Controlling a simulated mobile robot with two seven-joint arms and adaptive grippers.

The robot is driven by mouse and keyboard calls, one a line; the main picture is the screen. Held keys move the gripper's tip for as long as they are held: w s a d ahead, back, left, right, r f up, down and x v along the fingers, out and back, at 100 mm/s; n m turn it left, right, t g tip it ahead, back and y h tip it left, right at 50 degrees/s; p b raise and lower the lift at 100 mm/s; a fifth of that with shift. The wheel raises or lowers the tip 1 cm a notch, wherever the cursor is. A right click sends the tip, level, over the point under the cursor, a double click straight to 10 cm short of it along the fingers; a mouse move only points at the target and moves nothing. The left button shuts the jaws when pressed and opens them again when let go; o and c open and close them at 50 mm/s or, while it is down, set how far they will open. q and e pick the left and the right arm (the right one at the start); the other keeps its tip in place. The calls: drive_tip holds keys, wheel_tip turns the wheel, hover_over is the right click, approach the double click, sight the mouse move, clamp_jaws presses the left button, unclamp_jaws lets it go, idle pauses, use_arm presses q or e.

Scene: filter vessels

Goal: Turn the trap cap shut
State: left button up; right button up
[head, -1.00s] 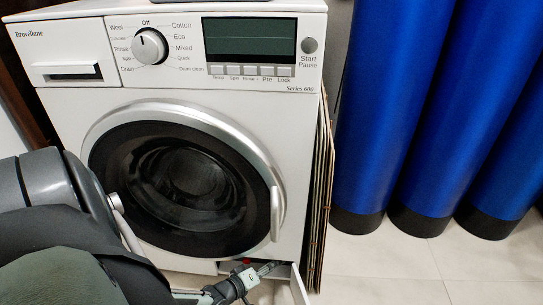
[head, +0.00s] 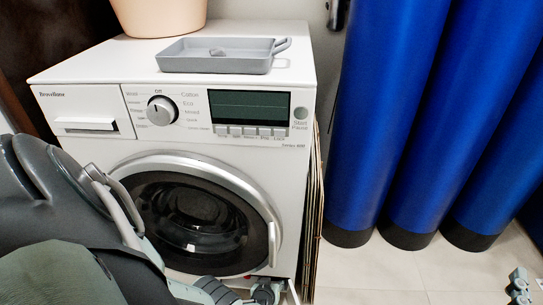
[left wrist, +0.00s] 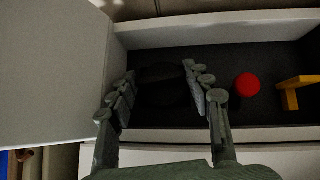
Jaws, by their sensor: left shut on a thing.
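The trap cap (left wrist: 162,86) is a dark round shape in the dark recess at the washer's foot, seen in the left wrist view. The two fingers of my left gripper (left wrist: 160,92) stand on either side of it and are shut on it. Shadow hides the cap's edges and its turn angle. In the head view my left gripper (head: 264,292) is low at the front of the washing machine (head: 75,98), at the frame's bottom edge. My right gripper (head: 519,286) shows partly in the bottom right corner; its opening is unclear.
A red knob (left wrist: 247,85) and a yellow piece (left wrist: 290,92) sit right of the cap. An open white flap (left wrist: 50,70) stands left of the recess. A grey tray (head: 215,62) lies on the washer. Blue cylinders (head: 385,120) stand to the right.

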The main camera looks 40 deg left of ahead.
use_arm(q)
drive_tip(key=shift+w+a+r, duration=0.1)
drive_tip(key=shift+w+a, duration=0.05)
drive_tip(key=shift+a, duration=0.15)
drive_tip(key=shift+y, duration=0.4)
drive_tip(key=shift+m+g, duration=0.4)
drive_tip(key=shift+g, duration=0.1)
drive_tip(key=o, duration=0.9)
drive_tip(key=shift+d, duration=0.2)
